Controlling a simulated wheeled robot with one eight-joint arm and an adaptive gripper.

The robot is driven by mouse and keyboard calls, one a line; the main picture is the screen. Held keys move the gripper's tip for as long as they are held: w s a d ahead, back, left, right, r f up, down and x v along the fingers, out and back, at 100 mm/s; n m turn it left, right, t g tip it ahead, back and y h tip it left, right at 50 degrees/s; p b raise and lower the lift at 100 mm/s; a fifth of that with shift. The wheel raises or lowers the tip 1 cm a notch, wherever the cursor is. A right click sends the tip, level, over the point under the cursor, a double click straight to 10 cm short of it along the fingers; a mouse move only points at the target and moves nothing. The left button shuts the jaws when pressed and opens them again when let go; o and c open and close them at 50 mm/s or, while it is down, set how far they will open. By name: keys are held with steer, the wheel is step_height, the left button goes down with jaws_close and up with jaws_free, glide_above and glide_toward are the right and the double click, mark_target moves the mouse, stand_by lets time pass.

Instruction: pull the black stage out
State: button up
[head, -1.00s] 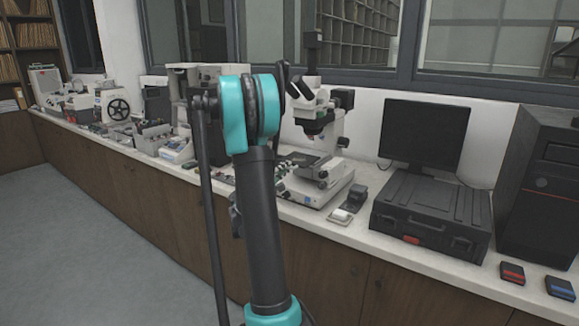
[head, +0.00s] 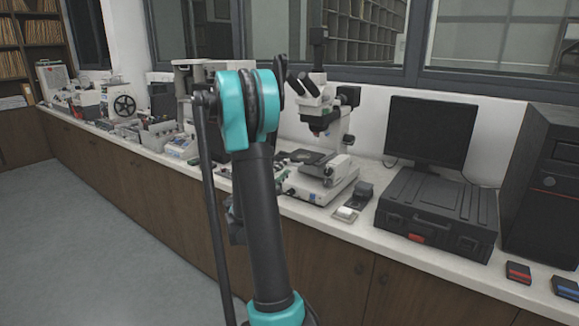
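A tall machine with a pale frame (head: 184,75) stands on the counter, mostly hidden behind my teal and black arm; I cannot make out a black stage on it. A flat dark plate (head: 308,156) lies under the lens of the white microscope (head: 322,110), right of my arm. I cannot tell whether this plate is the black stage. My arm crosses the middle of the view in front of the counter. My gripper does not show clearly; the arm's links hide that area.
The long white counter (head: 352,227) holds a black case (head: 440,212), a monitor (head: 428,130), a computer tower (head: 545,185) and small red (head: 518,272) and blue (head: 565,287) boxes. Other instruments stand at the left. The grey floor (head: 70,240) is clear at left.

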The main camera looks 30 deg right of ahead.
steer(key=v, duration=0.7)
steer(key=shift+s+a, duration=0.2)
steer(key=shift+a, duration=0.05)
steer(key=shift+f, duration=0.1)
steer(key=s+a+f+m+g+y, duration=0.25)
steer(key=s+a+f+y, duration=0.35)
steer(key=s+f+y, duration=0.4)
steer(key=s+a+f+m+y, duration=0.1)
steer(key=s+a+f+y, duration=0.3)
steer(key=a, duration=0.5)
steer(key=s+a+f+m+y, duration=0.1)
steer(key=s+a+f+y, duration=0.3)
steer(key=s+a, duration=0.3)
steer(key=a, duration=0.2)
steer(key=shift+a+g+y, duration=0.3)
steer(key=shift+g, duration=0.05)
steer(key=shift+w, duration=0.1)
